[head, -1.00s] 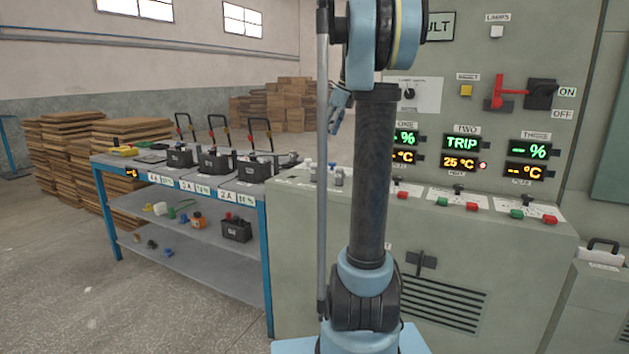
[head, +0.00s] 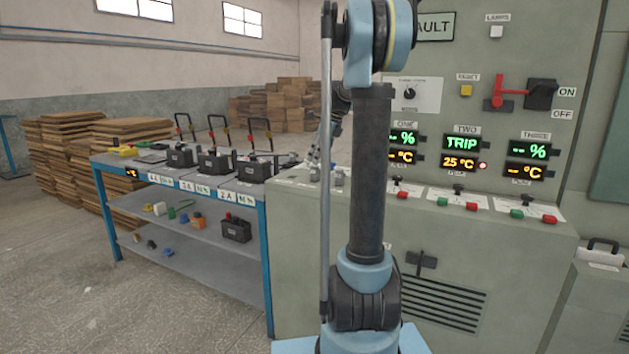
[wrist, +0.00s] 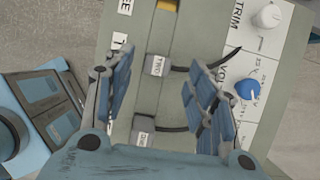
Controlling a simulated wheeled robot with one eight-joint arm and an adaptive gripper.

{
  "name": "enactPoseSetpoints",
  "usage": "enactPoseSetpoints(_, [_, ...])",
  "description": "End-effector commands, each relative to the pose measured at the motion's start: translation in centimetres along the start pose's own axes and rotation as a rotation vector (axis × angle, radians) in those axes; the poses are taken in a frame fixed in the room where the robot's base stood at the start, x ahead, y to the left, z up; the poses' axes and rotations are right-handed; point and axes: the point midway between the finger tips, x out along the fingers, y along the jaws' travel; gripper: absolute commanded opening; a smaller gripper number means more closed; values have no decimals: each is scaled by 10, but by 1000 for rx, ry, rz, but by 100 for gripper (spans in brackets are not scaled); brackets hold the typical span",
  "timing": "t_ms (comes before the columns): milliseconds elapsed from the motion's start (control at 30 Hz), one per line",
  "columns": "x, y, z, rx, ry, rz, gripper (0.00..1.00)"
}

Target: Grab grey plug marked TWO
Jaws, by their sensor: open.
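The grey plug marked TWO (wrist: 158,65) sits on the grey panel in the wrist view, with a white label and a black cable running right. My gripper (wrist: 158,80) is open and empty above the panel, its blue-padded fingers on either side of the plug in the picture. I cannot tell the height left between them. A second grey plug (wrist: 144,125) with a cable sits lower, between the fingers and nearer the palm; its label is hard to read. In the head view my gripper (head: 322,150) is over the console's left end, partly behind my arm.
A blue knob (wrist: 247,89) and a white knob (wrist: 267,16) are right of the plugs. A blue-framed bench (head: 190,178) with several batteries stands left of the console (head: 300,230). The upright panel with TRIP display (head: 461,142) rises behind the console.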

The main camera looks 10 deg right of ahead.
Motion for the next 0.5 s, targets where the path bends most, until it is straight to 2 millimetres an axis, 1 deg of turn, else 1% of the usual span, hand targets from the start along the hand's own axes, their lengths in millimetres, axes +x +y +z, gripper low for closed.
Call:
enactPoseSetpoints(167, [12,0,-1,-1,0,0,52])
enactPoseSetpoints(400, [44,1,-4,-1,0,0,52])
enactPoseSetpoints(500, [52,1,-4,-1,0,0,52])
